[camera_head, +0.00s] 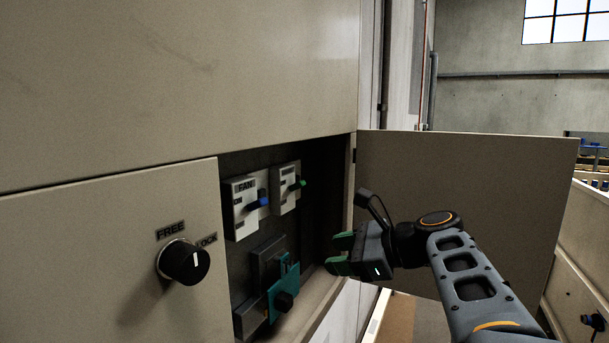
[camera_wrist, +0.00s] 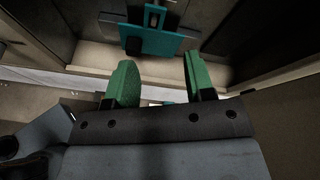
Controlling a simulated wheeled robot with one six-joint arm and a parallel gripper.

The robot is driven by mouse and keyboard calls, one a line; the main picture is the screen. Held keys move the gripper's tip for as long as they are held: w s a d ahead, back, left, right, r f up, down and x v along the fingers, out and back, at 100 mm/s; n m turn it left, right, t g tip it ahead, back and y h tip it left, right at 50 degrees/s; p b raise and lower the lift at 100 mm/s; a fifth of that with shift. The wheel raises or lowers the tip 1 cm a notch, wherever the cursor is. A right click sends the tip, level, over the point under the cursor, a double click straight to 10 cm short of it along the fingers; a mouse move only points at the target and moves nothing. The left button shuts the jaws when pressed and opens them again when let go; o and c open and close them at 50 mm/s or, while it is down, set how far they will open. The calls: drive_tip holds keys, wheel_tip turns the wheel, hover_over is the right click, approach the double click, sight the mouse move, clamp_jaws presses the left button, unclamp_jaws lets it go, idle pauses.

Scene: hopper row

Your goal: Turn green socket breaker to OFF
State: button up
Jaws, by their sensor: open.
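The breaker with the green lever (camera_head: 298,185) is the right one of two white breakers in the upper part of the open cabinet bay. Its lever sticks out to the right; its lettering is too small to read. My gripper (camera_head: 338,253) is open and empty, with green fingers. It is at the right side of the cabinet opening, below and to the right of the green lever, apart from it. In the wrist view, the open fingers (camera_wrist: 158,66) point toward the bay's lower edge, and the green-lever breaker does not show.
The left breaker (camera_head: 246,204), marked FAN, has a blue lever. Below is a teal part (camera_head: 284,290) with a black knob, also in the wrist view (camera_wrist: 158,40). A FREE/LOCK knob (camera_head: 184,262) is on the left panel. The open door (camera_head: 480,190) stands behind my arm.

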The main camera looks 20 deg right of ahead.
sight(303, 181)
drive_tip(key=d+r+m+t+y+p, duration=0.1)
drive_tip(key=d+r+m+t+y, duration=0.3)
drive_tip(key=r, duration=0.7)
drive_tip(key=shift+m+h, duration=0.3)
drive_tip(key=shift+h, duration=0.3)
drive_tip(key=p+x, duration=0.1)
drive_tip(key=x, duration=0.5)
drive_tip(key=p+x, duration=0.1)
drive_tip(key=x, duration=0.5)
drive_tip(key=shift+w+r+p, duration=0.2)
drive_tip(key=shift+w+p, duration=0.2)
drive_tip(key=shift+w, duration=0.1)
drive_tip(key=shift+c, duration=0.3)
